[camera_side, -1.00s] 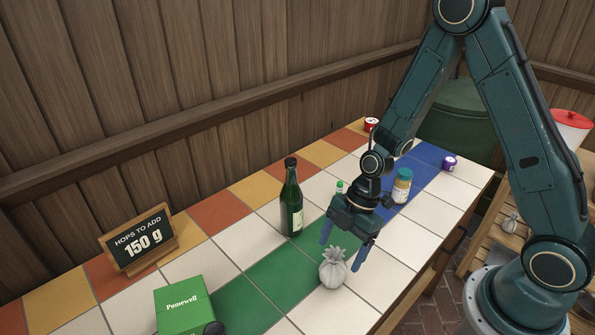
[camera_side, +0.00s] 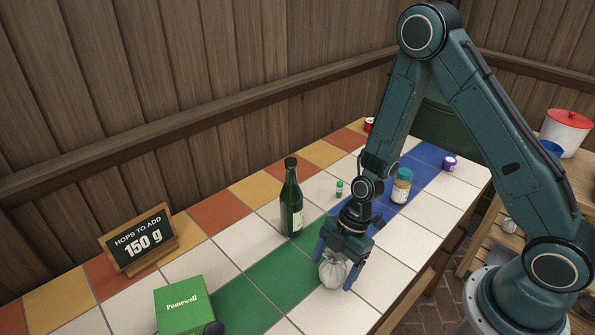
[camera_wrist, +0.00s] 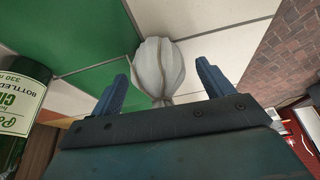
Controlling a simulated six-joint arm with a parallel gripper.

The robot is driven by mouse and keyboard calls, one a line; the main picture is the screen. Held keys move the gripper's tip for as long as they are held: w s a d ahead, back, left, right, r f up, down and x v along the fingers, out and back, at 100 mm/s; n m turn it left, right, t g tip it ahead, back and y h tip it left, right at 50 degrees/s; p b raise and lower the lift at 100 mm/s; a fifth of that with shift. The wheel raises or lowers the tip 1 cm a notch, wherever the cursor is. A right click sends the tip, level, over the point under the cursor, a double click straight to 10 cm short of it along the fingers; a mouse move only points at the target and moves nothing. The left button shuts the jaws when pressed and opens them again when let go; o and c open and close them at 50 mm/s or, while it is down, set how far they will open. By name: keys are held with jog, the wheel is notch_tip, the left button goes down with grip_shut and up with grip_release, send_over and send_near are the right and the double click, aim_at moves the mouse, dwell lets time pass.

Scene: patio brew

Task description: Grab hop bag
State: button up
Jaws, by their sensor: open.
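The hop bag (camera_side: 333,271), a small pale grey cloth sack, stands on the tiled table near its front edge. My gripper (camera_side: 334,268) is lowered over it from above, with one blue finger on each side of the bag. In the wrist view the bag (camera_wrist: 160,68) shows between the two fingers of my gripper (camera_wrist: 162,85), with gaps to both of them. The gripper is open. The bag's tied top is partly hidden by the gripper in the side view.
A green bottle (camera_side: 291,205) stands behind and left of the bag. A green box (camera_side: 184,305) is at the front left, near a sign (camera_side: 139,241) reading 150 g.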

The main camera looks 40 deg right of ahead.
jog(key=shift+a+f, duration=0.2)
jog(key=shift+f, duration=0.25)
jog(key=c, duration=1.1)
jog(key=shift+o, duration=0.2)
jog(key=shift+r, duration=0.25)
notch_tip(320, 180, up, 20)
jog(key=shift+f, duration=0.2)
dwell(0.5)
